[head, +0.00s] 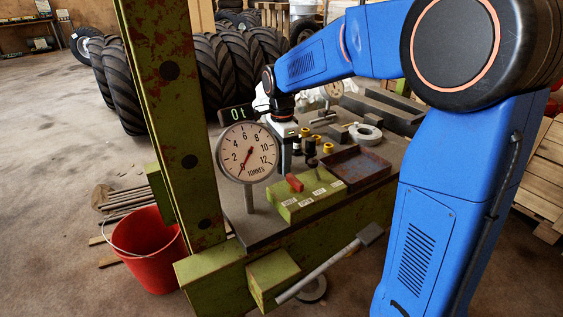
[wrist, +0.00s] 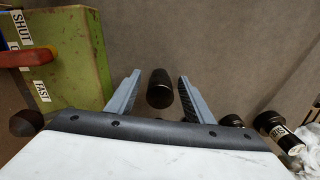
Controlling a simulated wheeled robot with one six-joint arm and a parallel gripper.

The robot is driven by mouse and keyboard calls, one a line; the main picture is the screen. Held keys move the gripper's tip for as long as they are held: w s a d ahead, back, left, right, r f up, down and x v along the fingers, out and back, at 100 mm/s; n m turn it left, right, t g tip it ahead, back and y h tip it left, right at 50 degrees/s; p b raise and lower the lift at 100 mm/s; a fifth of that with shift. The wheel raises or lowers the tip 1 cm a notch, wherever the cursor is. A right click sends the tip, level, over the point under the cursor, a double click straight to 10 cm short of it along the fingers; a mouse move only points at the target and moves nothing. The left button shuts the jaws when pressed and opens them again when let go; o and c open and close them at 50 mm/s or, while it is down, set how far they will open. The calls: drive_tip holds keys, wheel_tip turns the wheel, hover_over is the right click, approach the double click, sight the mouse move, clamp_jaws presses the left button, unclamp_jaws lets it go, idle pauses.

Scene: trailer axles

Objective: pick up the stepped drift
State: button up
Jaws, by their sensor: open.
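My gripper (wrist: 159,80) is open, its two grey fingers spread apart in the wrist view. A dark, nearly black cylindrical piece (wrist: 160,89) shows in the gap between them, apart from both fingers. It looks like the stepped drift, but its steps cannot be made out. In the head view my gripper (head: 286,156) hangs low over the bench, behind the dial gauge and green box. Small dark pieces (head: 310,148) stand just right of it there; I cannot tell which is the drift.
The green box (wrist: 75,55) with a red lever (wrist: 22,58) is close on the left. The dial gauge (head: 247,152), green post (head: 180,110) and rusty tray (head: 355,166) flank the bench area.

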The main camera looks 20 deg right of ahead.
clamp_jaws()
drive_tip(key=shift+r, duration=0.1)
